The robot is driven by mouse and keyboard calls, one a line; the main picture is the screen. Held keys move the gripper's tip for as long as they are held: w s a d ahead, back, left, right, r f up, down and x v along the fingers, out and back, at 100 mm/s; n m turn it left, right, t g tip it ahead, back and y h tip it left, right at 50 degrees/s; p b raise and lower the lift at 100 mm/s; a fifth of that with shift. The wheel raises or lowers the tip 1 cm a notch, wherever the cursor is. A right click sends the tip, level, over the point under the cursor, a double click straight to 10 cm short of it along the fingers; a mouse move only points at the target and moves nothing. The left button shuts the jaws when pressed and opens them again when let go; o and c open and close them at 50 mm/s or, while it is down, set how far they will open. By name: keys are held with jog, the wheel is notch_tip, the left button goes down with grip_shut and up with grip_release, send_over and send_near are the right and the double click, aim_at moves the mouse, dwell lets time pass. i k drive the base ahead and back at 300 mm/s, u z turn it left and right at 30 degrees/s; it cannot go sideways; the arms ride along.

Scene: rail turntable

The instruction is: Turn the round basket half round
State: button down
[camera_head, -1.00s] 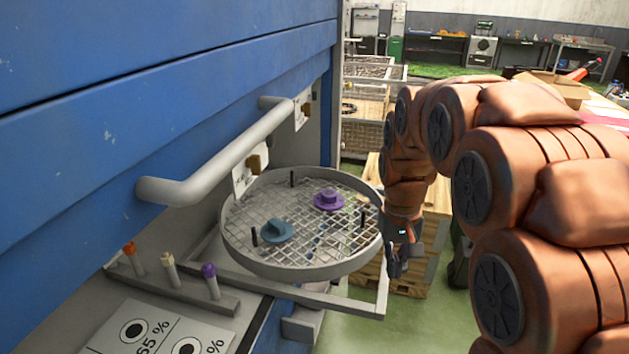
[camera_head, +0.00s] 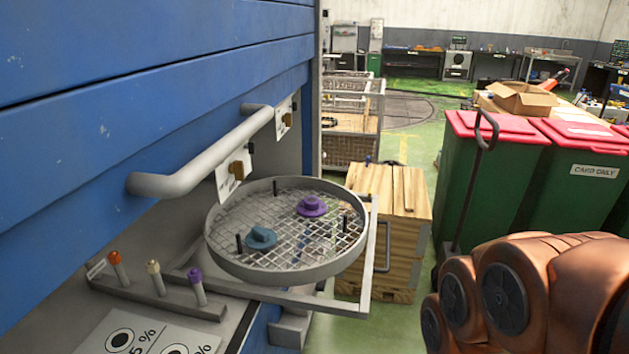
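The round basket (camera_head: 290,274) is a grey ring with a wire mesh floor. It sits on a grey frame (camera_head: 367,262) that juts out from the blue machine. A teal hat-shaped part (camera_head: 261,238) lies on the mesh at the front left, and a purple one (camera_head: 312,206) lies toward the back. Several thin black pegs stand up from the basket. My gripper is out of view; only part of my arm shows at the lower right, apart from the basket.
A long grey handle bar (camera_head: 205,160) runs along the blue machine above the basket. Orange, cream and purple-topped pegs stand in a grey rack (camera_head: 160,297) at the lower left. A wooden crate (camera_head: 385,200) and green bins (camera_head: 485,185) stand beyond on the right.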

aim_at(309, 274)
jog(key=z, duration=0.3)
jog(key=i, duration=0.65)
jog(key=u, duration=1.2)
